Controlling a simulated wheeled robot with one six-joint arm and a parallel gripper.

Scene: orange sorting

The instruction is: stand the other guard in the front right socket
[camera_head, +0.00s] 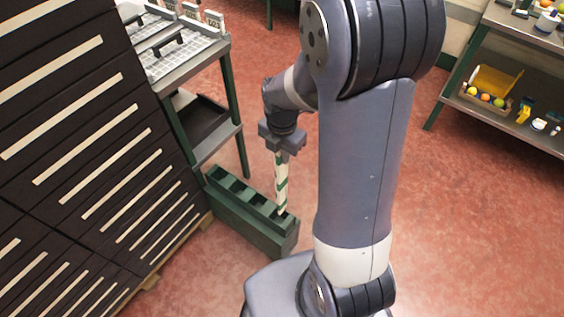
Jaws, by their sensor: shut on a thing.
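A guard (281,183), a pale upright post with green bands, hangs below my gripper (281,150). My gripper is shut on its top end. The guard's lower end meets the near right part of a long green block with sockets (240,222), which sits on the floor. I cannot tell whether the lower end is inside a socket or just above or in front of it. Several dark sockets show along the block's top, to the left of the guard. No second guard is clearly visible.
A dark drawer cabinet (75,110) stands close on the left. A grey-topped cart (180,62) with a lower shelf is behind the block. A shelf unit (515,122) with an orange-filled box (488,88) is at the far right. Red floor (470,230) is clear to the right.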

